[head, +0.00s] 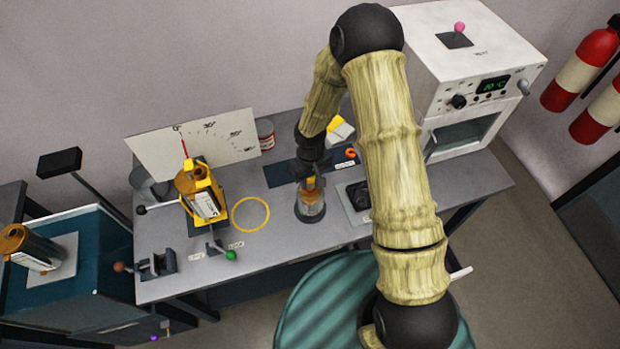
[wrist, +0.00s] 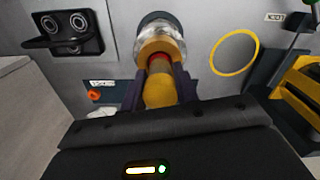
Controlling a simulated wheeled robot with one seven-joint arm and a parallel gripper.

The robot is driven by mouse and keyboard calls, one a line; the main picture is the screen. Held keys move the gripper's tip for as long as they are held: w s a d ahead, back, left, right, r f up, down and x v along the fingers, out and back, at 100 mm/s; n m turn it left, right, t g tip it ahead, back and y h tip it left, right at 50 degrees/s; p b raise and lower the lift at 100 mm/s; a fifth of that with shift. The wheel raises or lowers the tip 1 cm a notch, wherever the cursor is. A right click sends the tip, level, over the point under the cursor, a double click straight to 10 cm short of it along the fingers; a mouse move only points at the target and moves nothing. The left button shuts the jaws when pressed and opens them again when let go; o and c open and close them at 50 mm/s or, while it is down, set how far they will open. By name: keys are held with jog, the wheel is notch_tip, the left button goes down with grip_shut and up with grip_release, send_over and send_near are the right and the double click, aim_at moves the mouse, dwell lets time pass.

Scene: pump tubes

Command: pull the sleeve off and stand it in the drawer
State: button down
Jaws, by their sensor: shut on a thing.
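My gripper (head: 308,172) points down over the table, with its jaws shut on a yellow-orange cylindrical piece (wrist: 160,91). In the wrist view, a red band and a wider orange collar (wrist: 160,50) show past the fingers. Beyond these is a clear, glassy cup or tube (wrist: 160,22). In the head view this clear part (head: 311,207) stands upright on the table with the orange part in its top. I cannot tell which part is the sleeve, or whether the pieces are separated. No open drawer is clear; a purple knob (head: 154,338) shows low on the teal cabinet.
A yellow-framed tilting unit (head: 199,192) stands before a white angle dial (head: 192,140). A yellow ring (head: 251,214) marks clear tabletop beside the clear part. A white oven (head: 478,80) stands at right. Another orange-topped canister (head: 30,248) sits on the teal cabinet (head: 95,240).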

jog(key=shift+r, duration=0.25)
dwell(0.3)
jog(key=shift+r+p, duration=1.8)
jog(key=shift+r, duration=0.45)
jog(key=w+d+f+m+b, duration=0.2)
jog(key=d+f+m+b, duration=0.2)
jog(key=d+f, duration=0.4)
jog(key=d+m, duration=0.1)
jog(key=d, duration=0.4)
jog(key=shift+d+f+m+b, duration=0.2)
jog(key=shift+d+m+b, duration=0.1)
jog(key=shift+m, duration=0.1)
jog(key=shift+w, duration=0.1)
